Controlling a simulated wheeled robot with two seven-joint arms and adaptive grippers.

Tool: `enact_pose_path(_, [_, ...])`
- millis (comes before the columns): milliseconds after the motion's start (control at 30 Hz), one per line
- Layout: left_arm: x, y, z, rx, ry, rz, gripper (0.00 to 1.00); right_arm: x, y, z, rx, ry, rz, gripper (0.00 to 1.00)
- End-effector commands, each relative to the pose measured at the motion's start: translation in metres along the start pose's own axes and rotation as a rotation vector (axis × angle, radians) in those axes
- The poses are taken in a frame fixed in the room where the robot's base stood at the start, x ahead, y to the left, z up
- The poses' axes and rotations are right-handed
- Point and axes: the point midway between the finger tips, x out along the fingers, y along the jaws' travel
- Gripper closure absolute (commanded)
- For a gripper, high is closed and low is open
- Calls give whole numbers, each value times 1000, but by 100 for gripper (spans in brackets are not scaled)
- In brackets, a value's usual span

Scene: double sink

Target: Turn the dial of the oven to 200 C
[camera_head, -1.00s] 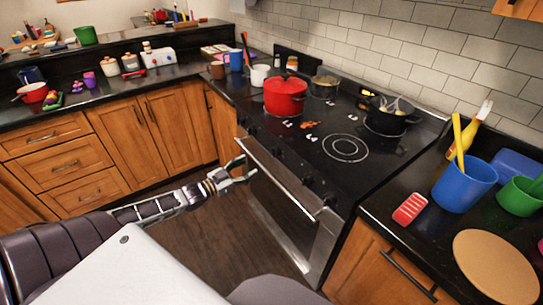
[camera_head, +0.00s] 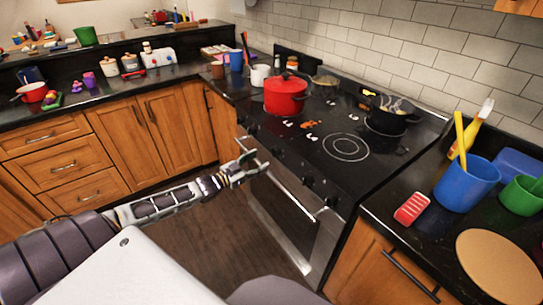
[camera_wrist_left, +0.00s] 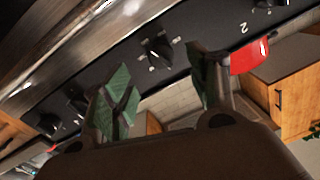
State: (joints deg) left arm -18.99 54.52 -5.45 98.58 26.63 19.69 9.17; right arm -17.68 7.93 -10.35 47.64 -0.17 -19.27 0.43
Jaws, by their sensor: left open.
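The oven (camera_head: 275,207) stands right of centre in the head view, with black dials (camera_head: 307,181) along its front panel below the cooktop. My left gripper (camera_head: 247,163) is in front of the left part of the oven, near the door handle (camera_head: 275,172). In the left wrist view, its two green-padded fingers (camera_wrist_left: 162,82) are apart with nothing between them. A black dial (camera_wrist_left: 156,49) shows just beyond the gap, apart from the fingers. More dials (camera_wrist_left: 76,103) show to the left. A white "2" is on the panel at upper right; a 200 mark cannot be read.
A red pot (camera_head: 285,94) and a dark pan (camera_head: 387,118) stand on the cooktop. The right counter holds a blue cup (camera_head: 466,184), a red-and-white block (camera_head: 411,208) and a round board (camera_head: 496,265). Wooden cabinets (camera_head: 65,170) line the left; the floor before the oven is clear.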

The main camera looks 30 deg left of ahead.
Motion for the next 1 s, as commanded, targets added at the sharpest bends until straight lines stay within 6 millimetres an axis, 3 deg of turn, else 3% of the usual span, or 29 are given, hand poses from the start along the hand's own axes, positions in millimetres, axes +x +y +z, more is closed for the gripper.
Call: enact_pose_path(1000, [55, 0, 0, 0, 0, 0, 41, 1, -7, -16, 6, 10, -7, 60])
